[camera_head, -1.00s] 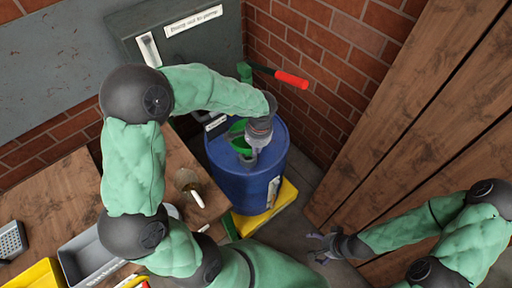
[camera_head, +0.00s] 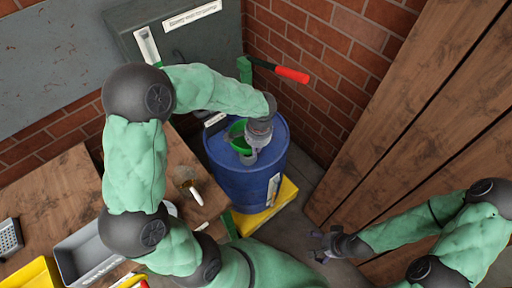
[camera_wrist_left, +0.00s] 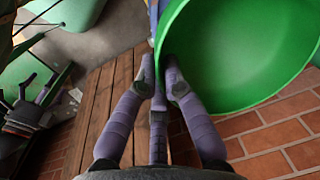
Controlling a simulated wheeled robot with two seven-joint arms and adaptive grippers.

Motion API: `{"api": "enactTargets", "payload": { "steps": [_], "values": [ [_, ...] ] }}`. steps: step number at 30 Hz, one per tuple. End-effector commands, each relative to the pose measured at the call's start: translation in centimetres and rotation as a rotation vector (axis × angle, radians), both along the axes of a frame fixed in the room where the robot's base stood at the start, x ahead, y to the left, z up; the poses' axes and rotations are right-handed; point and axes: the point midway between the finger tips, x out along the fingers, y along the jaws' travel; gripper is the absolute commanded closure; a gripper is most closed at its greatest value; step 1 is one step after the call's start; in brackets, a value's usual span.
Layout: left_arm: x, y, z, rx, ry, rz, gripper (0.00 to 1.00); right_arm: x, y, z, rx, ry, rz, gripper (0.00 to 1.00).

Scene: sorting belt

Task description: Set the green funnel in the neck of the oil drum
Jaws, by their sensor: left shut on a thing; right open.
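The green funnel (camera_head: 237,134) is over the top of the blue oil drum (camera_head: 232,178) in the head view. My left gripper (camera_head: 251,156) is shut on the funnel's rim. In the left wrist view its fingers (camera_wrist_left: 160,82) pinch the edge of the wide green bowl (camera_wrist_left: 235,55). The funnel's spout and the drum's neck are hidden, so I cannot tell whether they meet. My right gripper (camera_head: 322,248) is open and empty, low at the right of the drum, apart from it.
The drum stands on a yellow base (camera_head: 272,216) near the brick wall (camera_head: 340,60). A red-handled lever (camera_head: 291,75) sticks out behind it. A wooden bench (camera_head: 55,195) with a grey tray (camera_head: 75,262) and yellow bin (camera_head: 30,274) is at left. Wooden boards (camera_head: 400,130) stand at right.

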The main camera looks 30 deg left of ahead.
Motion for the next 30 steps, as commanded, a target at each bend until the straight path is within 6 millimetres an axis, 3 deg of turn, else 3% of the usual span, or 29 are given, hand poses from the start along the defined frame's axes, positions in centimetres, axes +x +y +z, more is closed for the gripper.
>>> {"api": "enactTargets", "payload": {
  "steps": [30],
  "values": [
    [0.0, 0.0, -1.7, 0.0, 0.0, 0.0, 1.0, 0.0, 0.0, -1.3, 0.0, 0.0, 0.0, 0.08]
  ]
}}
